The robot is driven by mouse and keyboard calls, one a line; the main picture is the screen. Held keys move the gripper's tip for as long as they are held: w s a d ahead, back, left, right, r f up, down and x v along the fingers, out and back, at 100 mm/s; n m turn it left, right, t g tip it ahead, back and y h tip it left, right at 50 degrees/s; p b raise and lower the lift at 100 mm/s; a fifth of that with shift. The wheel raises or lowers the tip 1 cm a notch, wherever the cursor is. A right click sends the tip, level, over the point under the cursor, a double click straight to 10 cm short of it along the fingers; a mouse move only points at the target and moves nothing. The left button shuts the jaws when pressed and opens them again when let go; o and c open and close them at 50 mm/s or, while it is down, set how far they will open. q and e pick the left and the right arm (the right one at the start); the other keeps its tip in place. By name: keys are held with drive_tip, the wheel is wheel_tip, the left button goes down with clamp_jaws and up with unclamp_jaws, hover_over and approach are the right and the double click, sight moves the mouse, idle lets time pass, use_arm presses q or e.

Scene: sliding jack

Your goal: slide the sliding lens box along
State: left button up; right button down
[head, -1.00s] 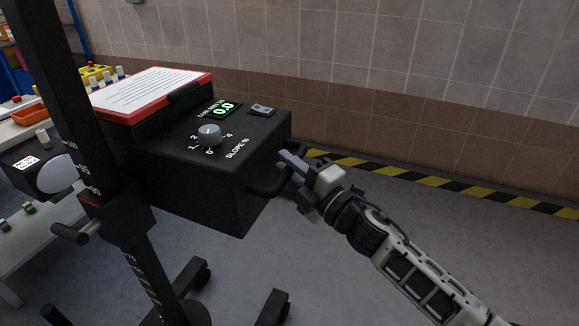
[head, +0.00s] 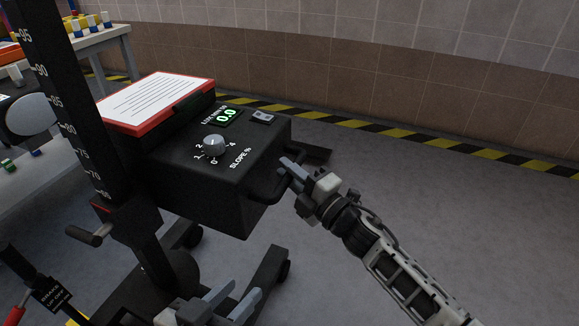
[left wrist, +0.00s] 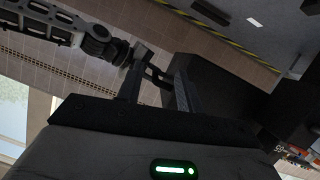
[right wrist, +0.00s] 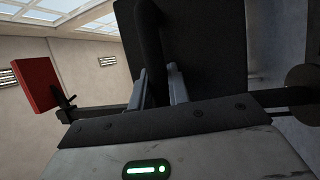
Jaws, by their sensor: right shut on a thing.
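The black lens box (head: 208,205) sits beside a dark upright column (head: 57,100). Its top has a slope knob (head: 215,145), a display (head: 227,117) reading 0.0 and a red-edged sheet (head: 155,102). A dark bar handle (head: 262,192) sticks out from its right side. My right gripper (head: 287,172) is shut on this handle; in the right wrist view the fingers flank the dark bar (right wrist: 150,45). My left gripper (head: 230,298) is low in the head view, below the box, fingers apart and empty. The left wrist view shows its open fingers (left wrist: 157,90).
The column carries a scale and a crank (head: 90,235), and stands on a wheeled base (head: 265,275). A lever with a black label (head: 55,294) is at lower left. Tables stand at the left. Floor is clear at right, up to the striped tape (head: 400,143) along the wall.

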use_arm(q)
drive_tip(key=shift+w+d+r+n+t+h+b, duration=0.15)
drive_tip(key=shift+d+r+n+t+h+b, duration=0.25)
drive_tip(key=shift+b, duration=0.3)
use_arm(e)
wheel_tip(320, 180, down, 3)
drive_tip(key=shift+f, duration=0.2)
drive_tip(key=shift+r, duration=0.1)
drive_tip(key=c, duration=1.3)
unclamp_jaws()
use_arm(q)
drive_tip(key=shift+r, duration=0.1)
use_arm(e)
drive_tip(key=shift+d, duration=0.1)
use_arm(q)
drive_tip(key=p, duration=0.1)
drive_tip(key=a+f+m+g+p, duration=0.1)
drive_tip(key=p, duration=0.1)
drive_tip(key=shift+s+f+y, duration=0.2)
drive_tip(key=shift+f+y, duration=0.05)
drive_tip(key=shift+y, duration=0.15)
use_arm(e)
drive_tip(key=v, duration=1.5)
drive_tip(key=shift+s+d, duration=0.25)
drive_tip(key=shift+s, duration=0.1)
